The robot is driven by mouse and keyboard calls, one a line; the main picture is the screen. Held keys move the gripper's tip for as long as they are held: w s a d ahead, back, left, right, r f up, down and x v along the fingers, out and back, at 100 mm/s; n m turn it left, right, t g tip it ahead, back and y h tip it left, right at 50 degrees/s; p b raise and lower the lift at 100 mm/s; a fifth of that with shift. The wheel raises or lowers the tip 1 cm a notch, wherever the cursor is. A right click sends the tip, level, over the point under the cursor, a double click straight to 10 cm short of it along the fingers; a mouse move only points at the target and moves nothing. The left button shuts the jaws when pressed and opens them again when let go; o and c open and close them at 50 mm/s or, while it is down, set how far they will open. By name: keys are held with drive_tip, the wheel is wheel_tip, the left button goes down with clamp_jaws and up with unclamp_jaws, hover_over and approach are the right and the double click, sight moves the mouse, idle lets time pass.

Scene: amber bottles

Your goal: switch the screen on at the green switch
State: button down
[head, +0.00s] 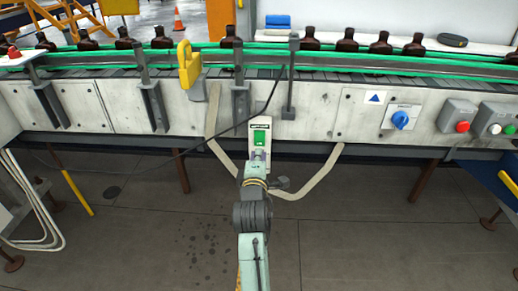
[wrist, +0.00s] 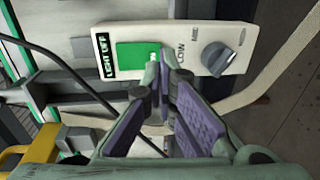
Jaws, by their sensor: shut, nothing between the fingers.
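The green switch (head: 260,137) is on a narrow white panel (head: 267,122) on the front of the conveyor. In the wrist view the green switch (wrist: 136,57) lies just beyond my fingertips, with a pale mark at its near edge. A black strip with bright letters that look like "LIGHT OFF" (wrist: 105,56) is at one end of the panel; a grey knob (wrist: 217,58) is at the other. My gripper (head: 258,156) is shut and empty, also seen in the wrist view (wrist: 164,60). Its tips overlap the switch's edge; I cannot tell whether they touch.
Amber bottles (head: 310,40) stand along the conveyor above. A yellow padlock-shaped piece (head: 188,65) hangs left of the panel. A blue rotary switch (head: 400,119) and red button (head: 462,126) are to the right. A dark cable and pale strap run near the panel.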

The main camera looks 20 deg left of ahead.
sight(260, 146)
drive_tip(key=shift+x, duration=1.3)
drive_tip(key=shift+f, duration=0.1)
drive_tip(key=shift+w+a+t+b, duration=0.1)
drive_tip(key=shift+w+t+b, duration=0.3)
drive_tip(key=shift+b, duration=0.3)
drive_tip(key=shift+s, duration=0.1)
